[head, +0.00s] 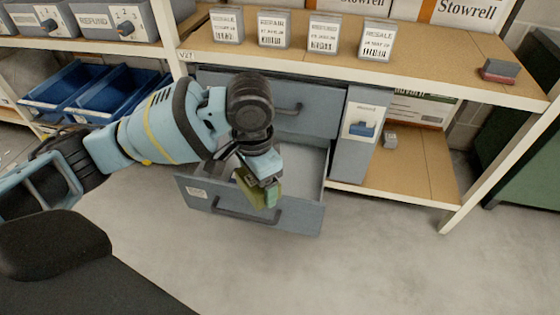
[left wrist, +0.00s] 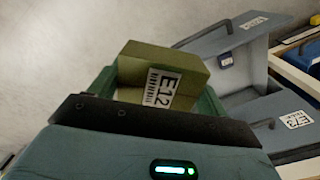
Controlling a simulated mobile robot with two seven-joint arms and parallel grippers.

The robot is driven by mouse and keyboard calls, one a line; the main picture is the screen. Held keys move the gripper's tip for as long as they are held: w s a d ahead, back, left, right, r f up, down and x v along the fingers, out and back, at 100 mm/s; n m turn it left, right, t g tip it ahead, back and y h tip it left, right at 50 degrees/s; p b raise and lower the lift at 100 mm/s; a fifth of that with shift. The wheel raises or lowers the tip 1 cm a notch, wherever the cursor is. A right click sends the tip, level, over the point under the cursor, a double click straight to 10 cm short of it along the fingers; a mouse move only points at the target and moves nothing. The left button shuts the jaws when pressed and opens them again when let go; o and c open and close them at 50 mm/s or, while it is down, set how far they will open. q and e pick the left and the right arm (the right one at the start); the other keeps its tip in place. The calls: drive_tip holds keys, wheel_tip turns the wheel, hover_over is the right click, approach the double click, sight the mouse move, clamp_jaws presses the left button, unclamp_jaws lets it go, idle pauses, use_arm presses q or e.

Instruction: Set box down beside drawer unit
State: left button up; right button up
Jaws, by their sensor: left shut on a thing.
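My left gripper (head: 262,185) is shut on an olive-green box (head: 244,184) and holds it in front of and over the pulled-out lower drawer (head: 255,213). In the left wrist view the box (left wrist: 140,65) sits tilted between green fingers, with a white E12 label facing the camera. The grey-blue drawer unit (head: 320,112) stands under the shelf; its upper drawer looks shut. My right gripper is not in view.
Right of the drawer unit is a mostly clear lower shelf (head: 425,175) with a small grey item (head: 389,140) at its back left. A rack post (head: 505,165) bounds it. Several labelled boxes stand on the upper shelf (head: 430,72). Blue bins (head: 105,95) sit at left. The floor in front is clear.

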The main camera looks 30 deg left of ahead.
use_arm(q)
drive_tip(key=s+r+n, duration=0.1)
drive_tip(key=r, duration=0.2)
drive_tip(key=s+d+r+n, duration=0.1)
drive_tip(key=r+n, duration=0.1)
drive_tip(key=r, duration=0.1)
drive_tip(key=s+r+n, duration=0.2)
drive_tip(key=r, duration=0.1)
drive_tip(key=shift+d, duration=0.15)
wheel_tip(320, 180, down, 16)
drive_tip(key=b, duration=1.1)
drive_tip(key=shift+w+r+n+b, duration=0.25)
drive_tip(key=shift+w+n+b, duration=0.05)
drive_tip(key=shift+n, duration=0.1)
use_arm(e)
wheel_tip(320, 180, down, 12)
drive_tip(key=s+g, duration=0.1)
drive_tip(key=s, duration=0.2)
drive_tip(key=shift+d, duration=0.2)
use_arm(q)
drive_tip(key=shift+w, duration=0.1)
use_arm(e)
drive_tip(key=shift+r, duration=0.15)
